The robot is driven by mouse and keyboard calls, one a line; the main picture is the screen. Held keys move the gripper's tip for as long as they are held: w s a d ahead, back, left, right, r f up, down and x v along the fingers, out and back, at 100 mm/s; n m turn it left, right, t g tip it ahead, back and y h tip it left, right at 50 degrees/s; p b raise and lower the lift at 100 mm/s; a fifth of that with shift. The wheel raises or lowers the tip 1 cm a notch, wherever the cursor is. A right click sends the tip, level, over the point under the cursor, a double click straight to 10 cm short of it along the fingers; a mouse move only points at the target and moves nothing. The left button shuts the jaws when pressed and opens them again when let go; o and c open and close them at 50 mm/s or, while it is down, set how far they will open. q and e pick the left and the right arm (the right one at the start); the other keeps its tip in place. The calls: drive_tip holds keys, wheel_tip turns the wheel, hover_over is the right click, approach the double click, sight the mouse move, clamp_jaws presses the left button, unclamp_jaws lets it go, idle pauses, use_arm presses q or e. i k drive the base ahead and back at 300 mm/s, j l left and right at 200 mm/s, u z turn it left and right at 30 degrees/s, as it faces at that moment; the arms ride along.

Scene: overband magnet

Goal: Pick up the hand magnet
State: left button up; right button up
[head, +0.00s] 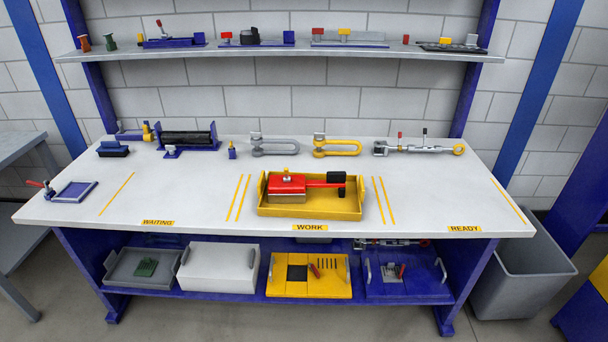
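The hand magnet (287,187) appears to be the red block with a metal underside and a red-and-black handle reaching right. It lies in a yellow tray (310,210) at the WORK label, in the middle front of the white workbench (200,205). The black end of the handle (337,177) lies toward the tray's right side. Neither of my grippers shows in the head view.
Shackles (338,147), a turnbuckle (420,147) and a black roller (188,138) stand along the bench's back. A clamp on a blue plate (72,192) sits far left. A shelf (280,48) hangs above. The bench around the tray is clear.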

sight(279, 191)
drive_tip(key=i+l+u, duration=0.1)
drive_tip(key=i+l, duration=0.7)
drive_tip(key=l, duration=0.1)
